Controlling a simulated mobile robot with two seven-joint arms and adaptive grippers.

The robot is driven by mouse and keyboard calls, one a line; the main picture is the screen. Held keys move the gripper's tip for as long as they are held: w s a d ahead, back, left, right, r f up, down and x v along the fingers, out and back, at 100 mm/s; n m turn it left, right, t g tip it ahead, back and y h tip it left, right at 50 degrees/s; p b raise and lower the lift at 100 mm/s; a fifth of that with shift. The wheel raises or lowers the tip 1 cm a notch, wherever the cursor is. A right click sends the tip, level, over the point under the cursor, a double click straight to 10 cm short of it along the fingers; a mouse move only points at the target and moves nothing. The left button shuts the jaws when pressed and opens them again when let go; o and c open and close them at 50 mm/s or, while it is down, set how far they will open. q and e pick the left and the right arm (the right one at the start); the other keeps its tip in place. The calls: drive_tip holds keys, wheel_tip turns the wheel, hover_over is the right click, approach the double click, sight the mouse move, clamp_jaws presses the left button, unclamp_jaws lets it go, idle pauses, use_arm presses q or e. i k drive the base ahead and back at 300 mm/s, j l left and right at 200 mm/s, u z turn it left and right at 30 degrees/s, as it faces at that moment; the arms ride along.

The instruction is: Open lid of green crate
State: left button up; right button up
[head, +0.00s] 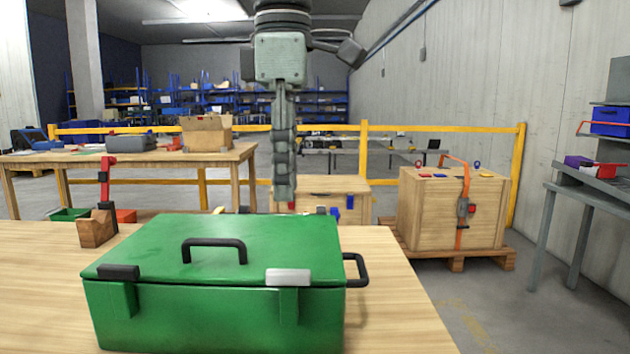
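The green crate (200,318) stands on the wooden table in front of me. Its green lid (290,235) is down and closed, with a black handle (214,244) on top. On the front edge are a black latch (118,272) at the left and a light grey latch (288,277) at the right. A black side handle (358,270) sticks out at the right. My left gripper (284,188) hangs fingers down above the far part of the lid, or behind it. It shows edge-on, so its opening is hidden. My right gripper is not in view.
The table (395,310) is clear to the crate's right. A small wooden block (95,230) with a red and black tool stands behind left. Beyond are another workbench (130,163), a strapped wooden crate (440,215) on a pallet and yellow rails.

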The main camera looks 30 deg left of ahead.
sight(215, 249)
drive_tip(key=k, duration=1.5)
